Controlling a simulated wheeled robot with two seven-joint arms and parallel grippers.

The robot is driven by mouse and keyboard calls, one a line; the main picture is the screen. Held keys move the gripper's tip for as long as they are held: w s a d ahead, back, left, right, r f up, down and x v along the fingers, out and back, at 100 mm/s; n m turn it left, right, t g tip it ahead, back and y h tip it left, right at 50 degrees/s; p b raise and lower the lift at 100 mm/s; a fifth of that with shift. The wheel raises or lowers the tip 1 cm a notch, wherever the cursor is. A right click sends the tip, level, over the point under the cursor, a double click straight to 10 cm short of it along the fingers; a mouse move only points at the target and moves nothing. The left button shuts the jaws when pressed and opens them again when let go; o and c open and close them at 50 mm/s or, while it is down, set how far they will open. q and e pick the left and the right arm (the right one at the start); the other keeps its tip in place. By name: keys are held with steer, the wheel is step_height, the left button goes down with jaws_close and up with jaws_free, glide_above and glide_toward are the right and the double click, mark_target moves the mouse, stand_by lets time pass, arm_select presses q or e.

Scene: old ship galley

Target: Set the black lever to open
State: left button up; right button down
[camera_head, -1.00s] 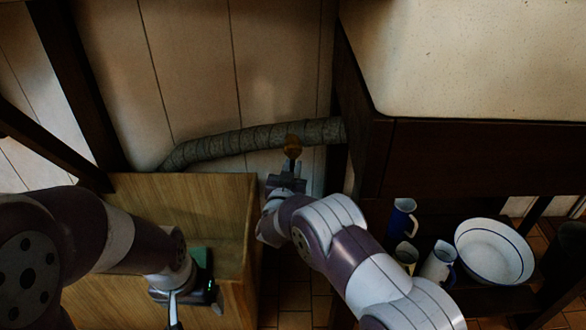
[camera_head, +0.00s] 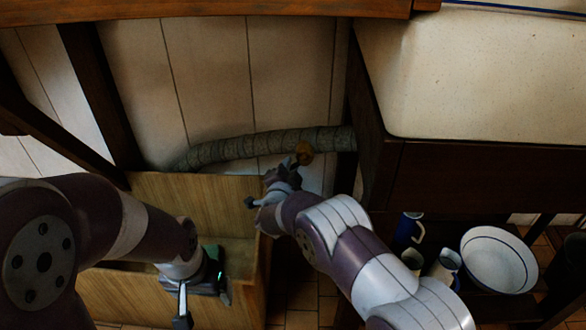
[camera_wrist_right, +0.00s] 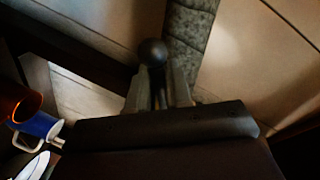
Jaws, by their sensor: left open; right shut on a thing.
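The black lever shows in the right wrist view as a round black knob (camera_wrist_right: 153,52). My right gripper (camera_wrist_right: 160,82) is shut on it, with a finger on each side just below the knob. The lever cannot be made out there; the gripper covers that spot. My left gripper (camera_head: 182,315) is open and empty, pointing down over the near side of the wooden box.
The wrapped grey pipe (camera_head: 240,147) runs along the panelled wall. An open wooden box (camera_head: 190,200) stands below it. On the right are a dark-framed counter (camera_head: 480,75) and a lower shelf with mugs and a white basin (camera_head: 495,260). Dark posts stand at left.

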steer(key=shift+a+r+m+y, duration=0.2)
steer(key=shift+r+m, duration=0.1)
steer(key=shift+m, duration=0.3)
steer(key=shift+a+r+m+y, duration=0.1)
steer(key=shift+r+m+y, duration=0.15)
steer(key=shift+m, duration=0.35)
steer(key=shift+a+r+m+y, duration=0.1)
steer(key=shift+r+m+y, duration=0.25)
steer(key=shift+m, duration=0.4)
steer(key=shift+a+r+m+y, duration=0.1)
steer(key=shift+r+m, duration=0.3)
steer(key=shift+m, duration=0.35)
steer(key=c, duration=1.2)
jaws_free()
steer(key=shift+r, duration=0.1)
steer(key=s+p, duration=0.2)
steer(key=s, duration=0.2)
steer(key=s+r+p, duration=0.1)
steer(key=s, duration=0.3)
steer(key=s+r+p, duration=0.1)
steer(key=s+p, duration=0.1)
steer(key=s, duration=0.2)
steer(key=shift+s+a+r+p, duration=0.1)
steer(key=shift+s+r+p, duration=0.15)
steer(key=shift+p, duration=0.1)
